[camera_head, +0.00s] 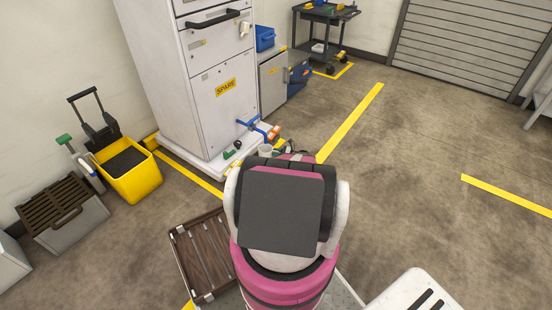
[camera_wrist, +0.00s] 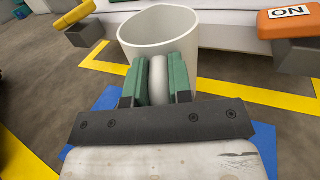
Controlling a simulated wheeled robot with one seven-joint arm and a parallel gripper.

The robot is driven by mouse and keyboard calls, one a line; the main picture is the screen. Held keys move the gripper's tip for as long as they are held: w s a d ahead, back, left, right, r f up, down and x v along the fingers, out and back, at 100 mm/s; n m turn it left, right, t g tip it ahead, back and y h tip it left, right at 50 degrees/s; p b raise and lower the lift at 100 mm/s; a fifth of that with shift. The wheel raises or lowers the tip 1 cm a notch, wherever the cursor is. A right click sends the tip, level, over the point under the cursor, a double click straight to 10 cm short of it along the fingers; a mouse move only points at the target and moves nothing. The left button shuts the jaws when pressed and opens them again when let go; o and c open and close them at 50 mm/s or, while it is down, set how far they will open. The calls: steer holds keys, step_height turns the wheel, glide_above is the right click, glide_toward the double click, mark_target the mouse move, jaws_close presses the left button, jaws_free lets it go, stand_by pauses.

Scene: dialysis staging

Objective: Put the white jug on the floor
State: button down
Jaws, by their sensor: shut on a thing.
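The white jug (camera_wrist: 150,32) is upright and open at the top in the wrist view, and it looks empty. My gripper (camera_wrist: 160,82) is shut on its handle, with a green finger pad on each side. The head view shows a small part of the jug (camera_head: 265,150) beyond my arm, close to the white cabinet's base. My arm hides most of the gripper there. I cannot tell whether the jug's bottom touches the floor.
A blue floor patch (camera_wrist: 92,127) and yellow tape (camera_wrist: 265,97) lie beneath. An orange "ON" lever (camera_wrist: 288,21) is at the right. The tall white cabinet (camera_head: 215,90) stands beyond; a yellow bucket (camera_head: 133,182) is at the left. Open floor (camera_head: 420,140) lies right.

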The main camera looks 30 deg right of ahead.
steer(key=shift+f, duration=2)
steer(key=c, duration=1)
jaws_free()
